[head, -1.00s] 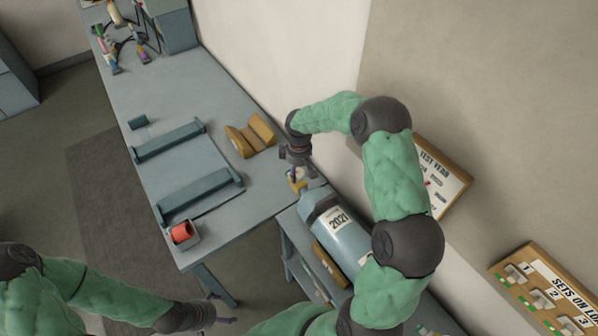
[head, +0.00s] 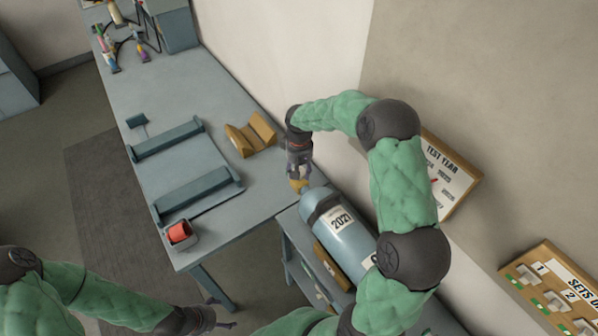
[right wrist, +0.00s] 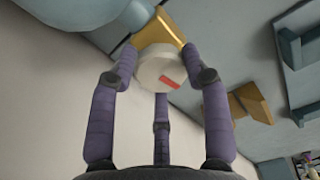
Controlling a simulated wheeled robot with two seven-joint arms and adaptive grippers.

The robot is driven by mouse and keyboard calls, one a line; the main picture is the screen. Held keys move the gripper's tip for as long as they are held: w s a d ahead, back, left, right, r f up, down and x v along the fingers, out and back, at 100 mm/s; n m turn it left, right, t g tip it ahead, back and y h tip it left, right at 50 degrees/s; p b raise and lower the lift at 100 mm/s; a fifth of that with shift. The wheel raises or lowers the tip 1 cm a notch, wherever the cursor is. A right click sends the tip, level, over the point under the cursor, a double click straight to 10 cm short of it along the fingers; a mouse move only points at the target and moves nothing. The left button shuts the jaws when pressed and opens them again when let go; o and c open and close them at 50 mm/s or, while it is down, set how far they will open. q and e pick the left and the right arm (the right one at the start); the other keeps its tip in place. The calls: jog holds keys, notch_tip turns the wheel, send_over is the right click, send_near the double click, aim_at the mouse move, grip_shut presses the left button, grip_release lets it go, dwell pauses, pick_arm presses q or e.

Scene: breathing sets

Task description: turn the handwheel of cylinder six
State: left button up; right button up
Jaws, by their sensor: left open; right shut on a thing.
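A blue-grey cylinder (head: 348,246) labelled 2021 lies tilted on a low stand beside the bench. No cylinder number is readable on it. Its brass valve (head: 297,187) points toward the bench. In the right wrist view, the pale round handwheel (right wrist: 160,70) with a red mark sits on the brass valve body (right wrist: 158,30). My right gripper (head: 300,177) is shut on the handwheel, its purple fingers (right wrist: 160,82) around the rim. My left gripper (head: 222,312) is open and empty, low at the front, away from the cylinder.
The bench (head: 200,90) holds a grey cradle frame (head: 180,165), a wooden V-block (head: 250,135) and a small tray with a red roll (head: 179,232). A test-year board (head: 450,175) and a sets board (head: 555,290) are on the wall at right, near my right arm.

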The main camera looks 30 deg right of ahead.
jog(key=shift+s+a+f+m, duration=0.15)
jog(key=shift+s+f+m, duration=0.25)
jog(key=shift+m, duration=0.1)
jog(key=o, duration=1.1)
jog(key=shift+s+r, duration=0.1)
jog(key=shift+o, duration=0.2)
jog(key=shift+r, duration=0.2)
jog(key=shift+w+r, duration=0.25)
notch_tip(320, 180, up, 11)
jog(key=shift+s+r, duration=0.15)
jog(key=shift+r, duration=0.05)
